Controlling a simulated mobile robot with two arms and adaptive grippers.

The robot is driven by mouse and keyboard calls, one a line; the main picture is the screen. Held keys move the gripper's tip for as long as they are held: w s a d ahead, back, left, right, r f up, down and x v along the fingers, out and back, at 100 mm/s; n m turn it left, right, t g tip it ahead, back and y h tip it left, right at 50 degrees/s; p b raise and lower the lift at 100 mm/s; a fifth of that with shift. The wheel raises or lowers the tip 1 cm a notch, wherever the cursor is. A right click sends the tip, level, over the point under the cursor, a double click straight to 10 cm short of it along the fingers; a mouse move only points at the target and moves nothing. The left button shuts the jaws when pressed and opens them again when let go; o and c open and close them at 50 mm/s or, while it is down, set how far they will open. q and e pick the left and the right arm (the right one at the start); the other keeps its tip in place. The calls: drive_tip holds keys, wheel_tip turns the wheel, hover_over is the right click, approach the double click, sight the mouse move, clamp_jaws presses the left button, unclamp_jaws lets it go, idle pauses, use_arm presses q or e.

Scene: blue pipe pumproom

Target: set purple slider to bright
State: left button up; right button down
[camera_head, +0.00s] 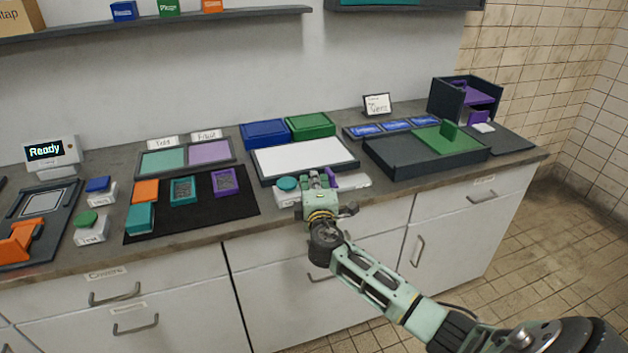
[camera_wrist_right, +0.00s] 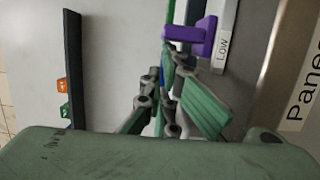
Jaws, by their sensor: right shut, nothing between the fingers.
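The purple slider (camera_head: 333,179) stands on a low white strip in front of the white-topped panel (camera_head: 303,157). In the head view it is partly hidden by my right gripper (camera_head: 320,177). In the right wrist view the purple slider (camera_wrist_right: 193,37) is a T-shaped knob beside a label reading "Low" (camera_wrist_right: 222,52). My right gripper (camera_wrist_right: 169,62) is shut and empty, with its fingertips very close to the slider. I cannot tell whether they touch it. No "bright" label is readable. My left gripper is not in view.
A round teal button (camera_head: 287,184) on a white box lies just left of my right gripper. Blue (camera_head: 265,133) and green (camera_head: 310,126) boxes stand behind the panel. A dark tray (camera_head: 400,158) lies to the right, and a black mat (camera_head: 215,212) with several blocks to the left.

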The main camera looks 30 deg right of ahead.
drive_tip(key=d, duration=0.3)
drive_tip(key=s+d, duration=0.1)
drive_tip(key=d, duration=0.1)
drive_tip(key=s+d+b, duration=0.1)
drive_tip(key=d, duration=0.2)
drive_tip(key=shift+d+f, duration=0.1)
drive_tip(key=shift+d, duration=0.2)
drive_tip(key=shift+s+d, duration=0.15)
drive_tip(key=shift+d, duration=0.2)
